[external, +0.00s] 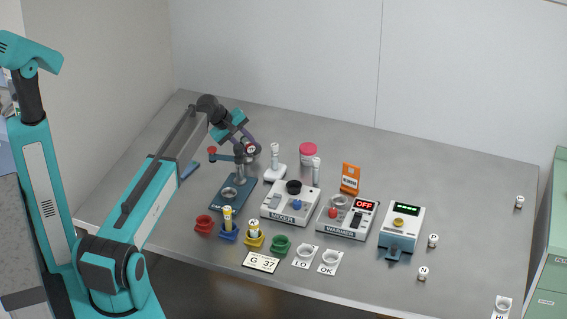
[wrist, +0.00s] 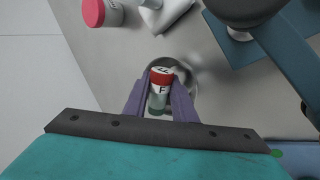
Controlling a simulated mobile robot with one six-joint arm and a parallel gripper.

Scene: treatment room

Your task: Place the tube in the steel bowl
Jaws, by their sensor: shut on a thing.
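In the external view my gripper (external: 246,146) is at the back left of the table, behind the blue stand, with the tube's red cap (external: 251,149) just showing.
A blue stand (external: 237,187) with a raised arm is close to my gripper. The mixer (external: 290,205), warmer (external: 346,218) and coloured cups are nearer the front.

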